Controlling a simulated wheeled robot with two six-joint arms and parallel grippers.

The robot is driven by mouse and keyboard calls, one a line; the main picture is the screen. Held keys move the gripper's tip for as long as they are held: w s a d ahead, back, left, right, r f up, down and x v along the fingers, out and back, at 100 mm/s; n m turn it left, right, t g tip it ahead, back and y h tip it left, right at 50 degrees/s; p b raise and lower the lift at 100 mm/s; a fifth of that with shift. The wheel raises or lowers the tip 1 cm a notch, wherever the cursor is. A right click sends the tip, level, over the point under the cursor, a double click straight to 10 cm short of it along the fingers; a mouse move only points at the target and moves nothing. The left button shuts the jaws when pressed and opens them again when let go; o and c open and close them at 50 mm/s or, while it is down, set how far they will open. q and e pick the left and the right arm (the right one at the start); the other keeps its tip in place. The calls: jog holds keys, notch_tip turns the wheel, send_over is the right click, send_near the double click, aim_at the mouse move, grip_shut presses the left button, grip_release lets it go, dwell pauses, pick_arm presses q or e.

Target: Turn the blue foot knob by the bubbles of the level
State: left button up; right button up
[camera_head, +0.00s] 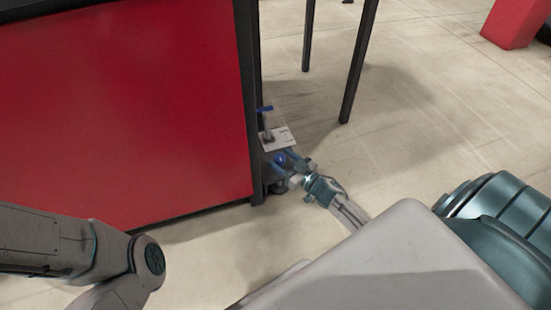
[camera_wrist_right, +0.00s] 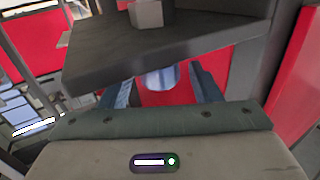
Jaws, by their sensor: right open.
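The blue foot knob (camera_head: 280,158) sits low at the foot of the red cabinet's corner post. My right gripper (camera_head: 288,168) is open right at the knob, its fingers reaching towards the post. In the right wrist view, a shiny blue-grey cylinder, apparently the knob (camera_wrist_right: 160,78), shows between the two spread fingers (camera_wrist_right: 165,90), with gaps on both sides. Its upper part is hidden under a dark plate (camera_wrist_right: 170,50). No level bubbles can be made out in either view. My left gripper is out of view; only part of the left arm shows.
A white plate (camera_head: 281,139) and a small blue handle (camera_head: 264,109) sit just above the knob. The red cabinet (camera_head: 120,110) fills the left. Thin black legs (camera_head: 358,62) stand behind.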

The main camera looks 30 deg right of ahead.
aim_at(276, 155)
jog(key=shift+b+x, duration=0.3)
jog(key=shift+x, duration=1.3)
jog(key=shift+c, duration=0.3)
